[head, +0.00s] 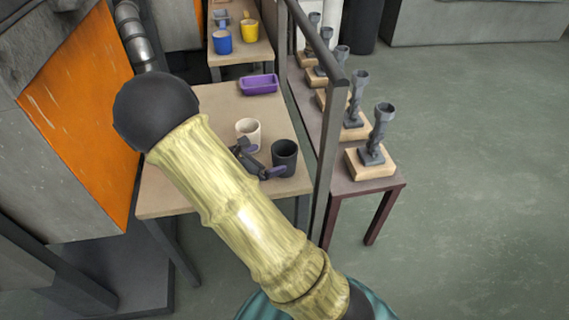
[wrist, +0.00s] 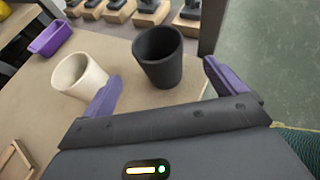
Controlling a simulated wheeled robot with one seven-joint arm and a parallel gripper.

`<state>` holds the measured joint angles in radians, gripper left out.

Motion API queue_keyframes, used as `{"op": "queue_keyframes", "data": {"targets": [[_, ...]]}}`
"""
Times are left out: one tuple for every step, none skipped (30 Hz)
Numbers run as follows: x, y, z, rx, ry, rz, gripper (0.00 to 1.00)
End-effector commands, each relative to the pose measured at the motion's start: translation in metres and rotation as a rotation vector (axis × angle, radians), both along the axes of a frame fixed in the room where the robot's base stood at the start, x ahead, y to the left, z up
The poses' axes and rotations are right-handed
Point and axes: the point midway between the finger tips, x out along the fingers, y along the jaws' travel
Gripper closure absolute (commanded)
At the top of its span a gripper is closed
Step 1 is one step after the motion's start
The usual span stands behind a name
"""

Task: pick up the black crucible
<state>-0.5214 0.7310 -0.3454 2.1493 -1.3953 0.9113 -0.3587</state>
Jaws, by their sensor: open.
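The black crucible (head: 284,158) stands upright on the wooden table, near its right edge. In the wrist view the black crucible (wrist: 158,57) is just beyond and between my open fingers. My gripper (head: 258,164) is open and empty, close to the crucible in the head view. In the wrist view my gripper (wrist: 165,88) shows two purple fingers spread apart. A white crucible (head: 249,131) stands just left of the black one, and it also shows in the wrist view (wrist: 79,75) beside the left finger.
A purple tray (head: 259,84) lies farther back on the table (head: 165,204). A dark rail post (head: 326,160) stands right of the table. Beyond it, a bench holds several grey metal pieces on wooden blocks (head: 372,165). An orange panel (head: 80,125) is at left.

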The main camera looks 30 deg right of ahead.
Motion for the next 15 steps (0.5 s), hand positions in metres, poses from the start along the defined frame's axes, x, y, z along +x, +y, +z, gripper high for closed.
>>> {"op": "queue_keyframes", "data": {"targets": [[0.002, -0.008, -0.006, 0.000, 0.000, -0.003, 0.04], [0.004, -0.013, -0.008, 0.000, 0.000, -0.003, 0.04], [0.005, -0.019, -0.011, 0.000, 0.000, -0.004, 0.04], [0.007, -0.023, -0.013, 0.000, 0.000, -0.002, 0.04], [0.008, -0.027, -0.015, 0.000, 0.000, -0.004, 0.04], [0.010, -0.031, -0.017, 0.000, 0.000, -0.002, 0.04], [0.011, -0.033, -0.018, 0.000, 0.000, -0.001, 0.04], [0.011, -0.035, -0.018, 0.000, 0.000, -0.001, 0.04], [0.012, -0.036, -0.019, 0.000, -0.001, 0.000, 0.04], [0.012, -0.037, -0.019, 0.000, -0.001, 0.000, 0.04], [0.012, -0.037, -0.019, 0.000, -0.001, 0.000, 0.04], [0.012, -0.037, -0.019, 0.000, -0.001, 0.000, 0.04], [0.012, -0.037, -0.019, 0.000, -0.001, 0.000, 0.04], [0.012, -0.037, -0.019, 0.000, -0.001, 0.000, 0.04], [0.012, -0.037, -0.019, 0.000, -0.001, 0.000, 0.04]]}}
